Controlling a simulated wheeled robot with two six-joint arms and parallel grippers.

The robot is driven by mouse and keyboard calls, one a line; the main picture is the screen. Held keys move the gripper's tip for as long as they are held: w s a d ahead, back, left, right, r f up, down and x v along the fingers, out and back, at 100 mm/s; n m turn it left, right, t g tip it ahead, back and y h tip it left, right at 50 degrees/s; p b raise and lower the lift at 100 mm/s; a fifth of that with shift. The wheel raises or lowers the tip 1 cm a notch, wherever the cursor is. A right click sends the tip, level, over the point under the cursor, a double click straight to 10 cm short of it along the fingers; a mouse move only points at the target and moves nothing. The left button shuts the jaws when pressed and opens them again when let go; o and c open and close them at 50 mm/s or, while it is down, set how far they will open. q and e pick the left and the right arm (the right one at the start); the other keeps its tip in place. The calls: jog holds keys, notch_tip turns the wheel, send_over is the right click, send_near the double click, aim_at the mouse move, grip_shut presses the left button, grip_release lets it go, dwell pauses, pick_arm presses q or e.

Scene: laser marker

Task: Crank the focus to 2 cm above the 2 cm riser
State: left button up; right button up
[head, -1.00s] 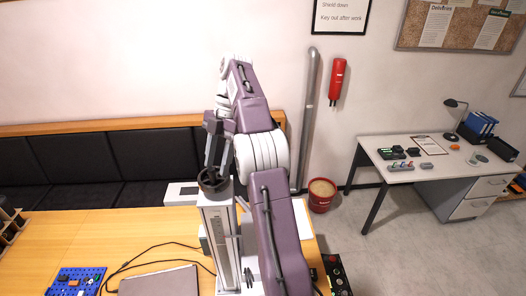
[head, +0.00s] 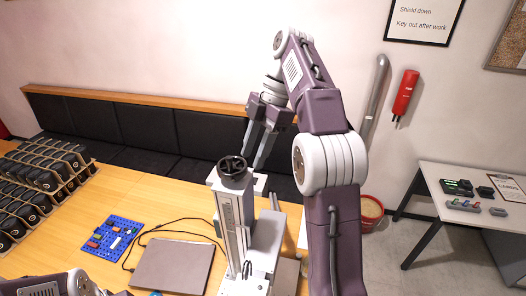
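The laser marker's upright column (head: 232,215) stands on the wooden table, with a dark round handwheel (head: 232,167) on top. My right gripper (head: 254,160) points down just to the right of the handwheel. Its two fingers are spread with a gap between them and nothing in it; they look clear of the wheel. My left arm (head: 40,286) shows only at the bottom left edge, and its gripper is not clearly seen. The 2 cm riser and the space under the laser head are not visible; the scale on the column is too small to read.
A closed grey laptop (head: 174,265) with a black cable lies left of the marker. A blue board with small coloured parts (head: 112,236) and a rack of dark items (head: 40,185) are farther left. A black bench (head: 140,128) stands behind the table.

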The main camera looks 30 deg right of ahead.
jog(key=a, duration=0.1)
jog(key=m+t+h+b, duration=0.3)
jog(key=m+t+b, duration=0.2)
jog(key=m, duration=1.1)
send_over(230, 159)
jog(key=s, duration=0.2)
notch_tip(230, 159, down, 3)
jog(key=x, duration=0.5)
jog(key=d+x, duration=0.1)
jog(key=x, duration=0.1)
jog(key=shift+f, duration=0.45)
jog(key=shift+w+a+f, duration=0.2)
jog(key=shift+a+f, duration=0.05)
jog(key=shift+f, duration=0.15)
pick_arm(q)
jog(key=f, duration=0.5)
jog(key=shift+w+a+f, duration=0.15)
jog(key=shift+w+a, duration=0.05)
jog(key=shift+a, duration=0.05)
pick_arm(e)
jog(key=shift+s+d, duration=0.1)
jog(key=shift+d, duration=0.05)
